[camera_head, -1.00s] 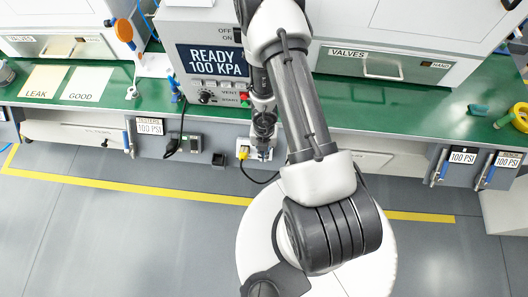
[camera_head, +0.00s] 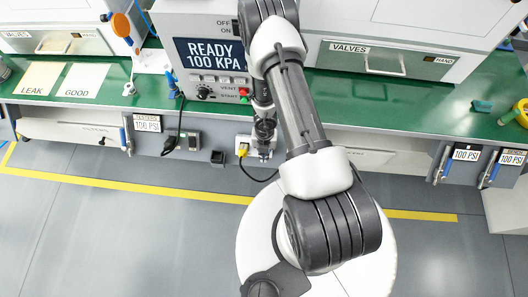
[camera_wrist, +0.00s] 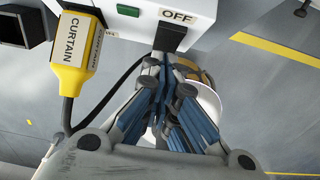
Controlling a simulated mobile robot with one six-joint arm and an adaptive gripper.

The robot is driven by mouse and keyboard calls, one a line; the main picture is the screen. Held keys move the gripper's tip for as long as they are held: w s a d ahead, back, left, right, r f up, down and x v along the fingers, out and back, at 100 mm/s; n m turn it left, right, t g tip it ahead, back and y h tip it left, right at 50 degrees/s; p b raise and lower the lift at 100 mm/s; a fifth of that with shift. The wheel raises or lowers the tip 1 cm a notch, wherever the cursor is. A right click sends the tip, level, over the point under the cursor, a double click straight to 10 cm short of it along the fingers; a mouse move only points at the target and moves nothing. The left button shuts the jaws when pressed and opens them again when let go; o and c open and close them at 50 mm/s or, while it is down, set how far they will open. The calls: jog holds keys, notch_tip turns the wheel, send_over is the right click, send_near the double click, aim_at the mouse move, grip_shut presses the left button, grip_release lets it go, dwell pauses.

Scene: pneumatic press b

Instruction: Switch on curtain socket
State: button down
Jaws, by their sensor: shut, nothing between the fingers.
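The curtain socket (camera_wrist: 205,8) is a white box with a green part (camera_wrist: 128,10), an "OFF" label and a black switch (camera_wrist: 169,38) on its face. A yellow plug labelled "CURTAIN" (camera_wrist: 76,65) is beside it at the left, with a black cable. In the head view the socket (camera_head: 266,160) and yellow plug (camera_head: 242,150) are on the bench front. My gripper (camera_wrist: 163,62) is shut and empty, its blue-padded fingertips right at the black switch and partly covering it. I cannot tell whether they touch. In the head view my gripper (camera_head: 264,135) is largely hidden by its own parts.
The press panel (camera_head: 205,55) reads "READY 100 KPA" above the green bench (camera_head: 330,95). Another outlet (camera_head: 193,141) with a black plug is left of the socket. Valve drawers (camera_head: 365,57) stand to the right. The grey floor in front is mostly clear.

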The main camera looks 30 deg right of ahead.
jog(key=shift+f, duration=0.15)
jog(key=shift+w+f+p, duration=0.1)
jog(key=shift+f+p, duration=0.15)
jog(key=shift+p, duration=0.05)
jog(key=shift+r, duration=0.1)
jog(key=shift+r+p, duration=0.7)
jog(key=shift+p, duration=0.1)
jog(key=shift+d+r, duration=0.1)
